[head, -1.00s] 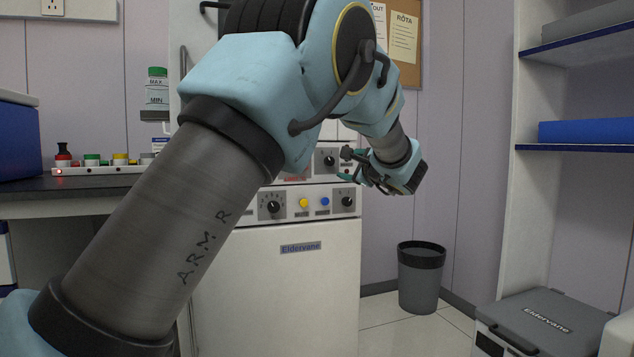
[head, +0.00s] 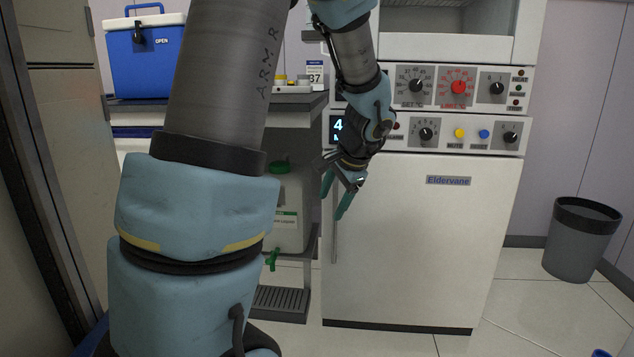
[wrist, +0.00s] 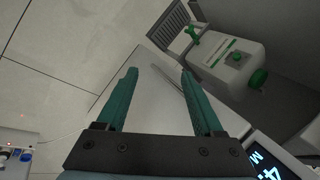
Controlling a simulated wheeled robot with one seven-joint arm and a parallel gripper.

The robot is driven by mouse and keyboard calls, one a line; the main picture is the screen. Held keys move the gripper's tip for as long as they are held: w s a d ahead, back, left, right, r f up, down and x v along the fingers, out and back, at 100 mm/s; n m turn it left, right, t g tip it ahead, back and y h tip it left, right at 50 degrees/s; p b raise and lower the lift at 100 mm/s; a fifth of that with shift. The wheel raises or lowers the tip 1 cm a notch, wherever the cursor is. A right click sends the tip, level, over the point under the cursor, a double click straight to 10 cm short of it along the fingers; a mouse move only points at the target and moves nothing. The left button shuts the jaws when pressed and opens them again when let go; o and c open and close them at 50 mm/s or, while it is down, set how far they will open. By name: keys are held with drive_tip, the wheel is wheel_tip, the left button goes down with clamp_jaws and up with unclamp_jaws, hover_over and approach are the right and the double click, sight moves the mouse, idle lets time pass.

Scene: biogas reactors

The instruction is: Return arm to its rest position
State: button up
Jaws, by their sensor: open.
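My gripper (head: 340,196) hangs at the end of my blue and grey arm, in front of the left side of the white Eldervane cabinet (head: 425,240) in the head view. Its teal fingers point downward. In the wrist view my gripper (wrist: 158,85) is open, with its two teal fingers apart and nothing between them. The cabinet front (wrist: 150,62) shows beyond the fingers there. My arm covers part of the bench and the space under it.
A white canister (head: 290,215) with a green cap stands left of the cabinet, over a grated tray (head: 280,300). A blue cooler (head: 145,60) sits on the bench. A grey bin (head: 580,240) stands at right. Floor before the cabinet's right side is clear.

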drive_tip(key=s+a+f+n+g+h, duration=0.25)
drive_tip(key=s+a+n, duration=0.25)
drive_tip(key=s, duration=0.3)
drive_tip(key=s+a+f+n+g+h, duration=0.1)
drive_tip(key=s+a+f+n, duration=0.2)
drive_tip(key=s+a+n, duration=0.35)
wheel_tip(320, 180, up, 34)
drive_tip(key=d+m+p, duration=0.1)
drive_tip(key=p, duration=3.2)
drive_tip(key=shift+s+f+p, duration=0.25)
drive_tip(key=shift+p, duration=0.05)
drive_tip(key=shift+d+t, duration=0.1)
drive_tip(key=shift+t, duration=0.15)
drive_tip(key=shift+c, duration=0.3)
